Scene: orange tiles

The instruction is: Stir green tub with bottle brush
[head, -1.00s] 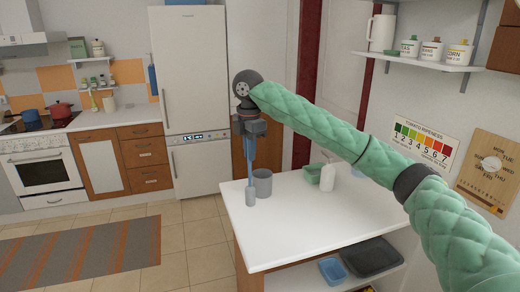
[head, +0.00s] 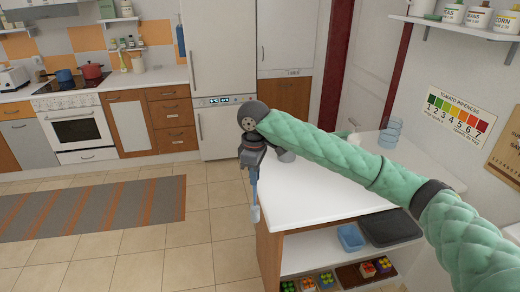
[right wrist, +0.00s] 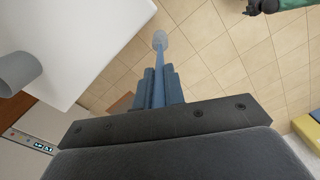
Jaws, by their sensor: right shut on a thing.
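My right gripper (head: 254,160) is shut on the bottle brush (head: 255,212). The brush has a blue handle and a pale head and hangs downward in the head view, beside the counter's left edge. In the right wrist view, the brush (right wrist: 160,42) extends from between the blue fingers (right wrist: 158,85), with floor tiles behind its head.
A grey cup (right wrist: 18,72) stands on the white counter (head: 310,198), partly hidden by my arm in the head view. Clear blue cups (head: 390,132) stand at its back right. Tiled floor (head: 215,230) is open to the left.

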